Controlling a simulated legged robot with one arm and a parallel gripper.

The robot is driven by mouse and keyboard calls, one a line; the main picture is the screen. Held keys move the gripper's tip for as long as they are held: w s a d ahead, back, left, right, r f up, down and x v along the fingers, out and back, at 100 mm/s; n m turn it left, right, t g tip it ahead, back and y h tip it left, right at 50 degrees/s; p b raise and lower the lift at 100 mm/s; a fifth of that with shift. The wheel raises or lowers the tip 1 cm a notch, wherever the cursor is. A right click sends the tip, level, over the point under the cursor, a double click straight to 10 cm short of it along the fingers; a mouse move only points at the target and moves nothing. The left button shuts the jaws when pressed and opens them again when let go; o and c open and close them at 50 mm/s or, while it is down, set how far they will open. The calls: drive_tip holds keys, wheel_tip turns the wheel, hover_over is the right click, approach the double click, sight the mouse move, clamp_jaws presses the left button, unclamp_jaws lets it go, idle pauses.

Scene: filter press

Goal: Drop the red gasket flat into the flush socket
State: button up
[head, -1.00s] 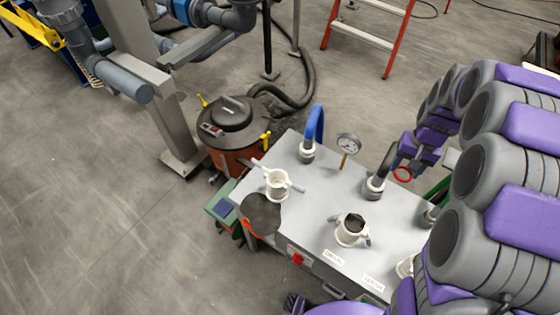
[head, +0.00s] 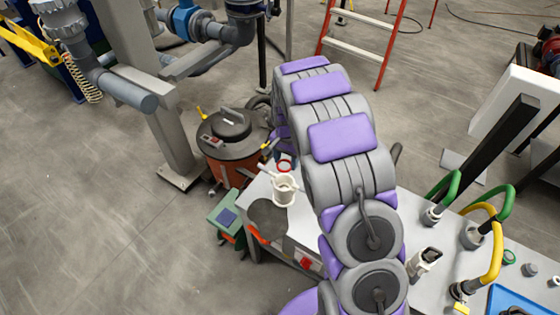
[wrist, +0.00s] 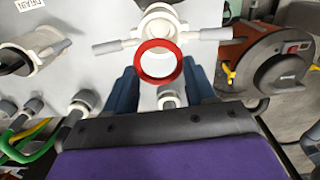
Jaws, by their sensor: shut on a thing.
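The red gasket (wrist: 159,61) is a thin ring held between the dark blue fingers of my gripper (wrist: 161,74) in the wrist view. In the head view the gasket (head: 285,166) shows just beyond a white socket (head: 284,190); my arm hides most of the gripper. In the wrist view the gasket overlaps the lower part of this white socket (wrist: 160,27), which has two grey side handles spread outward. The gasket appears above the bench; its exact height is unclear. No label naming this socket is readable.
Another white socket (wrist: 38,50) stands left in the wrist view, near a "DRAIN" label (wrist: 16,5). Hose fittings (head: 470,235) with green and yellow hoses line the right side of the bench. A red and black drum vacuum (head: 230,135) stands beyond the bench's left end.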

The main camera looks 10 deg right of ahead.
drive_tip(key=shift+m, duration=0.3)
drive_tip(key=shift+w+f+b, duration=0.15)
drive_tip(key=shift+f+b, duration=1.25)
drive_tip(key=shift+f, duration=2.7)
drive_tip(key=shift+d, duration=0.1)
drive_tip(key=o, duration=0.7)
drive_tip(key=shift+o, duration=0.2)
drive_tip(key=shift+r, duration=0.1)
